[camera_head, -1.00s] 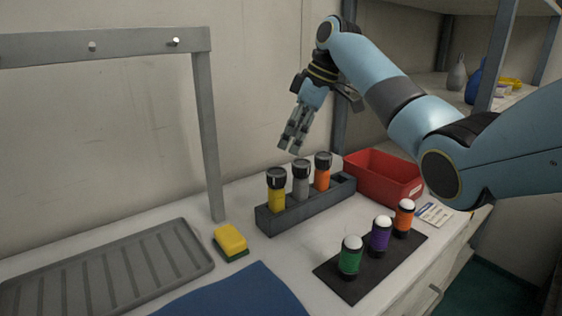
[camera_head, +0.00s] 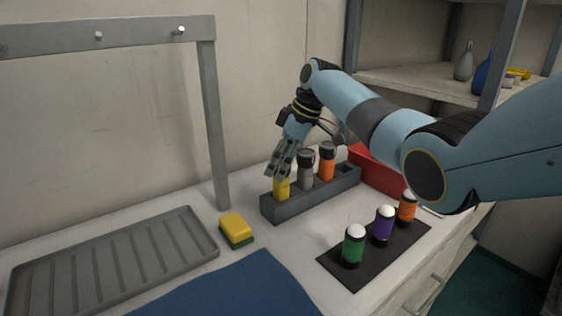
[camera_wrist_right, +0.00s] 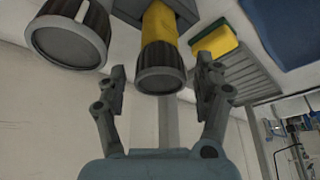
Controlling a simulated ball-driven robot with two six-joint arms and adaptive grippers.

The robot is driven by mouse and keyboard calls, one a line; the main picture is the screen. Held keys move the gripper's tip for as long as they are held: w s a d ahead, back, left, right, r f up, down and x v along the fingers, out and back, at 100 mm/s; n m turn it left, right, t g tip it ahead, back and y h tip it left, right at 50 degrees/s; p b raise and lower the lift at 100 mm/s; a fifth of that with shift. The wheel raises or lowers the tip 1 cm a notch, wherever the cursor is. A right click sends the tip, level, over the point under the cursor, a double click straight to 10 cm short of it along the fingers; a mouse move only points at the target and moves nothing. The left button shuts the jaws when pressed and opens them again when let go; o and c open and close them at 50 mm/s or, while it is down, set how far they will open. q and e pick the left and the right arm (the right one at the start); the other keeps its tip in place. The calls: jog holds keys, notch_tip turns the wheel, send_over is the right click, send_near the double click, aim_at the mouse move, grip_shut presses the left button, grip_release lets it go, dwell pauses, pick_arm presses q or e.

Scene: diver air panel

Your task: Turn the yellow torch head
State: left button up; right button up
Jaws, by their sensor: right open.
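The yellow torch (camera_head: 281,189) stands upright in the left slot of a dark grey rack (camera_head: 318,203). In the head view my right gripper (camera_head: 279,172) is over its top and hides its head. In the right wrist view the ribbed black torch head (camera_wrist_right: 160,68) sits between the two open fingers of my right gripper (camera_wrist_right: 160,80), with a gap at each side. The yellow body (camera_wrist_right: 158,28) shows beyond it. A grey torch (camera_head: 306,172) and an orange torch (camera_head: 326,162) stand to the right in the same rack. My left gripper is not in view.
A yellow and green sponge (camera_head: 236,229) lies left of the rack, near a ribbed grey tray (camera_head: 110,262). A red bin (camera_head: 378,172) stands right of the rack. Green, purple and orange capped cylinders stand on a dark mat (camera_head: 349,272) in front.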

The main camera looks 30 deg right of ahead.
jog(key=c, duration=1.2)
jog(key=shift+o, duration=0.2)
jog(key=shift+r+m+p, duration=0.15)
jog(key=shift+m+p, duration=0.25)
jog(key=shift+p, duration=0.35)
jog(key=m+p, duration=0.2)
jog(key=p, duration=0.1)
jog(key=m+t+h+p, duration=0.1)
jog(key=m+p, duration=0.1)
jog(key=p, duration=0.1)
jog(key=shift+h, duration=0.3)
pick_arm(q)
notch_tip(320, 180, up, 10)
jog(key=p, duration=0.2)
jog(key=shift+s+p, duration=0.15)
jog(key=shift+p, duration=0.2)
pick_arm(e)
jog(key=shift+m+h, duration=0.6)
jog(key=shift+m, duration=1.1)
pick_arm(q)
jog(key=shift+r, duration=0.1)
pick_arm(e)
jog(key=shift+t, duration=0.3)
jog(key=o, duration=1.2)
jog(key=shift+c, duration=0.2)
jog(key=v, duration=1.1)
jog(key=shift+r, duration=0.35)
